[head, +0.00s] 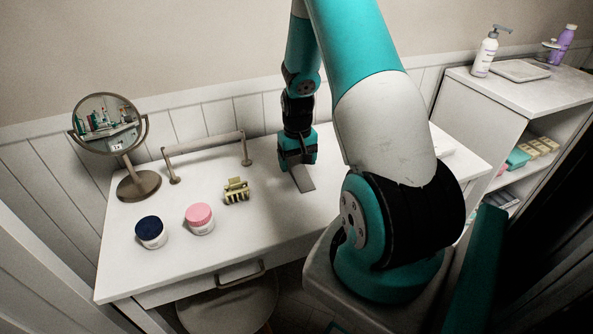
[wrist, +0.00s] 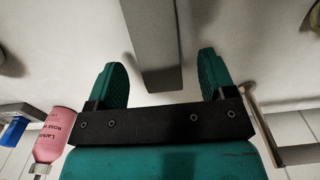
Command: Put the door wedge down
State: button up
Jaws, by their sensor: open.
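The door wedge (head: 303,181) is a flat grey strip lying on the white tabletop, just below my gripper (head: 297,162) in the head view. In the wrist view the wedge (wrist: 150,40) runs from the top edge down between the two teal fingers of my gripper (wrist: 164,78). The fingers are spread apart, with a gap on each side of the wedge. Nothing is held.
A yellow-green claw clip (head: 236,191), a pink-lidded jar (head: 200,219), a dark-blue-lidded jar (head: 151,232) and a round mirror (head: 107,124) stand to the left. A low rail (head: 205,145) stands behind. A shelf unit (head: 500,95) is on the right.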

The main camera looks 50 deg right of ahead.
notch_tip(320, 180, down, 2)
jog(key=shift+f, duration=0.15)
jog(key=c, duration=1.1)
